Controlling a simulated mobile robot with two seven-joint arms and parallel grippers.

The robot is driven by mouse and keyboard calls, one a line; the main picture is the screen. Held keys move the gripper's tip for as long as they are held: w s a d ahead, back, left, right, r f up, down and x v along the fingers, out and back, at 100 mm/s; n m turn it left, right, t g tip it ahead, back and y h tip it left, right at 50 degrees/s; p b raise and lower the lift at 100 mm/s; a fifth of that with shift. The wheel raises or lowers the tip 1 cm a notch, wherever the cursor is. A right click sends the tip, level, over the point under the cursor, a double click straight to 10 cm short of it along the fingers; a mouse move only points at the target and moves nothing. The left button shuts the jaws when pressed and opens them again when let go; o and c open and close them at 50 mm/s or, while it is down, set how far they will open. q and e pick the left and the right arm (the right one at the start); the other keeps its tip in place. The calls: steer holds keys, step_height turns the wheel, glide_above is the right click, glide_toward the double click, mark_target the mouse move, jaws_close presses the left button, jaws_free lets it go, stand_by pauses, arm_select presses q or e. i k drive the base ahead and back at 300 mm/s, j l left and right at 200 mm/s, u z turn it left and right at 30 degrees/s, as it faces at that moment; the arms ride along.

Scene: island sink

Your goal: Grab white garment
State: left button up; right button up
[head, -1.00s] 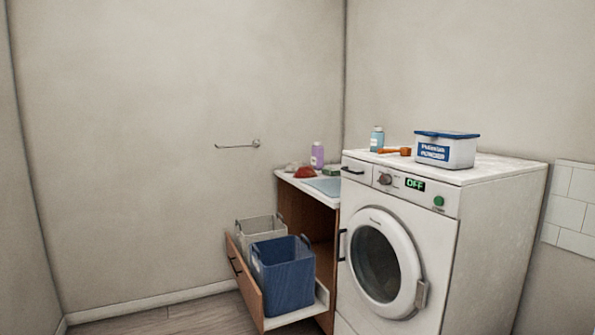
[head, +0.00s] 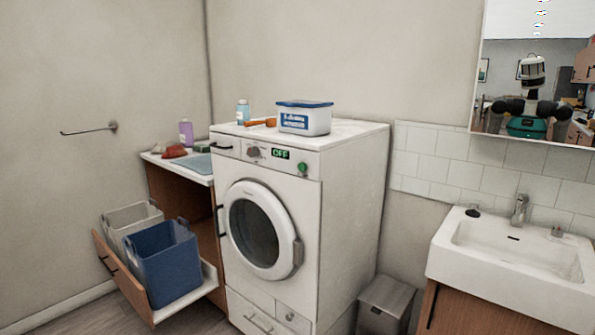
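I see no white garment clearly in the head view. A blue basket (head: 168,268) and a pale grey basket (head: 118,224) stand in a pulled-out wooden drawer (head: 122,283) at the lower left. What lies inside the baskets is hidden by their walls. A white washing machine (head: 348,205) stands in the middle with its round door (head: 258,230) shut and its display reading OFF. Neither of my grippers is in view.
A white sink (head: 515,255) over a wooden cabinet is at the right, with a mirror (head: 535,75) above showing my reflection. A grey bin (head: 386,300) stands between machine and sink. A powder box (head: 304,120) sits on the machine. Some floor (head: 80,318) is clear at lower left.

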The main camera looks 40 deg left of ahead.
mark_target(160, 148)
steer(key=j, duration=0.85)
steer(key=j+z, duration=0.1)
steer(key=j, duration=0.7)
steer(key=j+z, duration=0.1)
steer(key=j, duration=0.45)
steer(key=k+j, duration=0.15)
steer(key=j, duration=0.35)
steer(key=j+z, duration=0.15)
steer(key=j, duration=0.4)
steer(key=k+j+z, duration=0.1)
steer(key=j, duration=0.4)
steer(key=k+j, duration=0.2)
steer(key=j, duration=0.3)
steer(key=k+j+z, duration=0.15)
steer(key=j, duration=0.4)
steer(key=k+j+z, duration=0.1)
steer(key=j, duration=0.4)
steer(key=k+j, duration=0.2)
steer(key=j, duration=0.3)
steer(key=z, duration=0.05)
